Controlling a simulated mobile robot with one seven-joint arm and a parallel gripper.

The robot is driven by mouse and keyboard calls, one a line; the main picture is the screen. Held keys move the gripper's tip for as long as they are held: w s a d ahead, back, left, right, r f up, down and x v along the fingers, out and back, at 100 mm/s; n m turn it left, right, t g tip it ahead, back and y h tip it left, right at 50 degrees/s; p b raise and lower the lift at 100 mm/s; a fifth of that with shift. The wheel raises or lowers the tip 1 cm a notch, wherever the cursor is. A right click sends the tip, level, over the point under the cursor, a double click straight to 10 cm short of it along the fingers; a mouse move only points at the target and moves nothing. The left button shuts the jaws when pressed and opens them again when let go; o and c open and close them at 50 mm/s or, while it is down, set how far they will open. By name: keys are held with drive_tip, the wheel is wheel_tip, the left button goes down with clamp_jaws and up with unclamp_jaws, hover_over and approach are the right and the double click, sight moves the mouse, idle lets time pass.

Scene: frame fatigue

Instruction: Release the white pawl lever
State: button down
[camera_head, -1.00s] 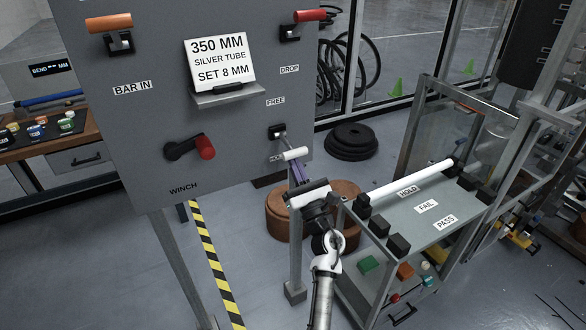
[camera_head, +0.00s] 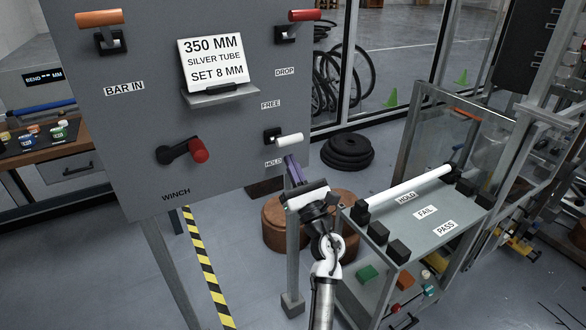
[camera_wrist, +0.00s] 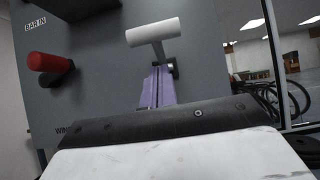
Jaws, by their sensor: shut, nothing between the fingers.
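The white pawl lever (camera_head: 288,139) sits on the right part of the grey panel, on a black mount between the FREE label (camera_head: 271,105) and the HOLD label (camera_head: 273,162). In the wrist view the white handle (camera_wrist: 153,32) stands out from the panel, above and beyond the purple fingers. My gripper (camera_head: 292,170) is shut and empty, just below the handle. Its purple fingers also show in the wrist view (camera_wrist: 157,88). A gap seems to show between fingertips and handle, but contact is hard to judge.
A red-handled winch crank (camera_head: 200,151) is left of the lever. An orange lever (camera_head: 98,19) and a red lever (camera_head: 304,15) sit higher on the panel. The labelled rack with a white tube (camera_head: 410,186) stands to the right, close to my arm.

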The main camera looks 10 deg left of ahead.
drive_tip(key=s+d+b, duration=0.1)
drive_tip(key=s+d, duration=0.4)
drive_tip(key=s, duration=0.2)
drive_tip(key=shift+s+d, duration=0.4)
